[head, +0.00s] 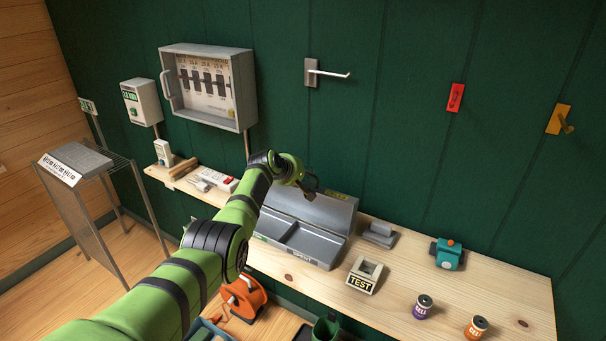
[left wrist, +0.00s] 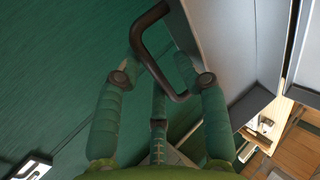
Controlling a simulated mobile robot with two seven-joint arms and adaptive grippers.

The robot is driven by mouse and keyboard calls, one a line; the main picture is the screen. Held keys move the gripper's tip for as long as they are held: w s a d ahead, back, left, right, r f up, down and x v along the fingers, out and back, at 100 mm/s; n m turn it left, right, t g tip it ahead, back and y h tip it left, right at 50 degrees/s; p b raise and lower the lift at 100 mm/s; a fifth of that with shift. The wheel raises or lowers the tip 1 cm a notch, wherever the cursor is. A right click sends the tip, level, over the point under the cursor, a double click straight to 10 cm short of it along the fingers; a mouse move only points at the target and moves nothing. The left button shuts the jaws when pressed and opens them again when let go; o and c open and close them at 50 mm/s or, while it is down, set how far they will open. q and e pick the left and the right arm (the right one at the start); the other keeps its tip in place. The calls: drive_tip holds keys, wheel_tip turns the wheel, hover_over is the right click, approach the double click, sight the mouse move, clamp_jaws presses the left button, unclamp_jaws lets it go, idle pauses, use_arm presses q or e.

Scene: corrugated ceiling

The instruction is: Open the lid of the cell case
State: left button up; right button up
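The grey cell case (head: 299,243) stands on the wooden bench, its compartments exposed. Its lid (head: 322,208) stands raised at the back of the case. My left gripper (head: 309,186) is at the lid's upper left edge and partly hides it. In the left wrist view the fingers of my left gripper (left wrist: 160,62) are spread apart, with a dark bar handle (left wrist: 152,68) crossing between them beside the grey lid panel (left wrist: 215,45). I cannot tell whether the fingers touch the handle. My right gripper is not in view.
A TEST block (head: 364,277), a purple cell (head: 422,307), an orange cell (head: 476,327) and a teal device (head: 447,254) stand right of the case. A power strip (head: 222,180) lies left. The green wall with a breaker box (head: 209,85) is behind.

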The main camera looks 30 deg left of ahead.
use_arm(q)
drive_tip(key=shift+s, duration=0.1)
drive_tip(key=shift+s+a+r, duration=0.15)
drive_tip(key=shift+s+r, duration=0.3)
drive_tip(key=shift+s, duration=0.1)
drive_tip(key=v, duration=1)
drive_tip(key=shift+s+r, duration=0.15)
drive_tip(key=shift+s, duration=0.05)
